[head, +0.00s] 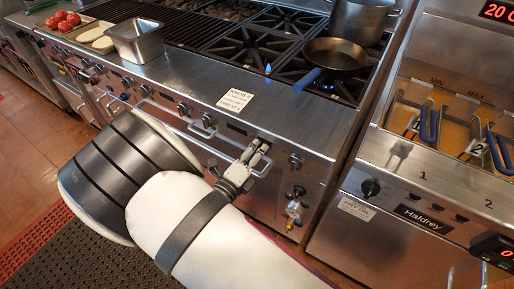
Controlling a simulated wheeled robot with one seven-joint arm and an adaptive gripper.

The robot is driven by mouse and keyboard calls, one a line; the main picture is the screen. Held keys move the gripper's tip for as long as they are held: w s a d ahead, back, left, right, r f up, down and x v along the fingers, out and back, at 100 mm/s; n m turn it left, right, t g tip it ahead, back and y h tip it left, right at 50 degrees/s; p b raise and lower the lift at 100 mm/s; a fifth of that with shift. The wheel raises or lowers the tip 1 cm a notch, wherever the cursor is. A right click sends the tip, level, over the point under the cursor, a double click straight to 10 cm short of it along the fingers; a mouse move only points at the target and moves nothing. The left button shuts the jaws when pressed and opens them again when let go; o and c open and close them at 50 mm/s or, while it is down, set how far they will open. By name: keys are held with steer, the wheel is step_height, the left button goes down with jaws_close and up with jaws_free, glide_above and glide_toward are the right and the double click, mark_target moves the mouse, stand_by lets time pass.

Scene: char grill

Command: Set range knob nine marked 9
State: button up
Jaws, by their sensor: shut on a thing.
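More dark knobs run along the panel to the left, such as one knob (208,121) and another knob (183,108).
A skillet (335,57) with a blue handle and a pot (362,20) stand on the range. A blue flame (268,69) shows at one burner. A gas valve (295,204) juts out below the panel. A fryer (420,190) stands to the right.

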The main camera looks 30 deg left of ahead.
steer(key=shift+s+n+p, duration=0.1)
steer(key=shift+n+p, duration=0.35)
steer(key=shift+n, duration=1.15)
steer(key=o, duration=1.2)
steer(key=s, duration=0.7)
steer(key=shift+s+a, duration=0.2)
steer(key=shift+a, duration=0.1)
